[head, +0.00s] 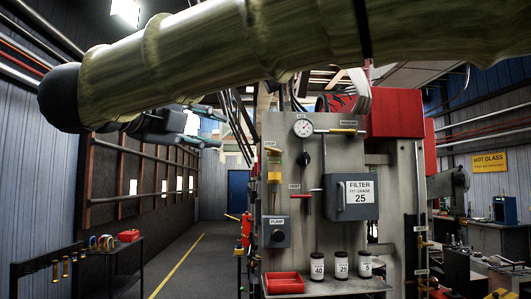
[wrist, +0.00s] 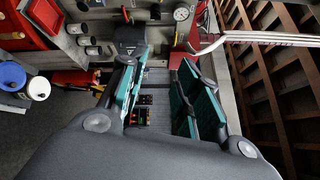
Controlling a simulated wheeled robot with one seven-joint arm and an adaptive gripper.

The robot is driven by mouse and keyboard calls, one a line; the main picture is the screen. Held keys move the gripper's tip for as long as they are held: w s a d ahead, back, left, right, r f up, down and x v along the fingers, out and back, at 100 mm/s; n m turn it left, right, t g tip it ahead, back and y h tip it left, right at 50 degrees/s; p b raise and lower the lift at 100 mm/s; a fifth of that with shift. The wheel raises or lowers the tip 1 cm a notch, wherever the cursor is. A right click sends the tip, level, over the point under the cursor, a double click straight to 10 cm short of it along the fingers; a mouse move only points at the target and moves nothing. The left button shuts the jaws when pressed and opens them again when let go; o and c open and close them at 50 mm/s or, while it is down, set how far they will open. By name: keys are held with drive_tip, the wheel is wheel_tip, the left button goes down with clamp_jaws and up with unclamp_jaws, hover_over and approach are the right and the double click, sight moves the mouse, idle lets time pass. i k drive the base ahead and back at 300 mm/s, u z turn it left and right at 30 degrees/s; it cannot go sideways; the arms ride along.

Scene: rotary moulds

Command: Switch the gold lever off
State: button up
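The grey panel (head: 285,135) stands ahead in the head view. A gold-yellow lever handle (head: 343,131) lies about level at its upper right, beside the round gauge (head: 303,128). A smaller yellowish piece (head: 272,150) sits at the panel's upper left; I cannot tell for certain which is the gold lever. My gripper (head: 208,126) is in the air to the left of the panel, apart from it. In the wrist view my gripper (wrist: 160,92) shows its teal-padded fingers spread, with nothing held between them. The gauge also shows at the wrist view's top (wrist: 181,14).
The panel carries a red-handled lever (head: 303,196), a black-knobbed lever (head: 303,159), a filter box (head: 351,197) and a pump box (head: 276,232). The aisle (head: 190,262) at left is clear.

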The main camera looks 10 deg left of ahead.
sight(280, 152)
drive_tip(key=i, duration=1.15)
drive_tip(key=z, duration=0.05)
